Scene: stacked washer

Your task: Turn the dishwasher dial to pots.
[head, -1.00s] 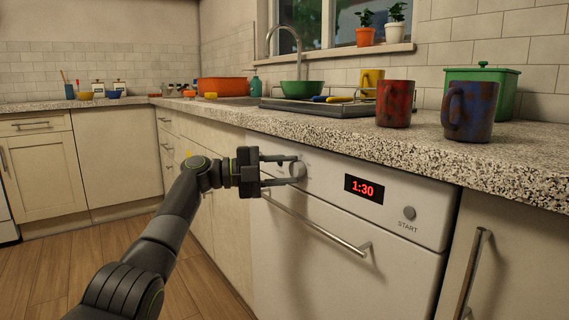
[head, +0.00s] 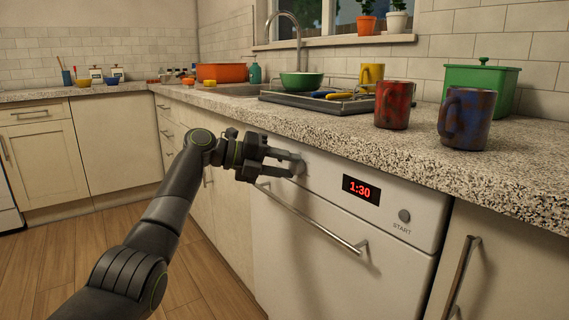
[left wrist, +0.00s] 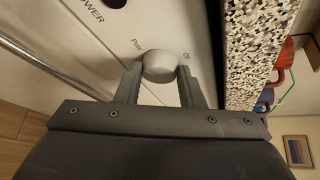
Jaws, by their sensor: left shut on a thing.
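The dishwasher (head: 330,235) is white, with a red 1:30 display (head: 361,190) and a START button (head: 404,215). Its round, light grey dial (left wrist: 159,64) shows clearly in the left wrist view, with a "Pots" label at its upper left and another small label, hard to read, at its upper right. In the head view the dial (head: 299,168) is partly hidden by my gripper. My left gripper (head: 297,163) is shut on the dial, one finger on each side, and looks tilted. The dial's pointer mark cannot be made out. My right gripper is not in view.
A speckled countertop (head: 330,140) overhangs just above the dial. Below it runs the dishwasher's bar handle (head: 315,222). A red mug (head: 394,105) and a blue mug (head: 466,118) stand on the counter. The floor (head: 110,235) at left is clear.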

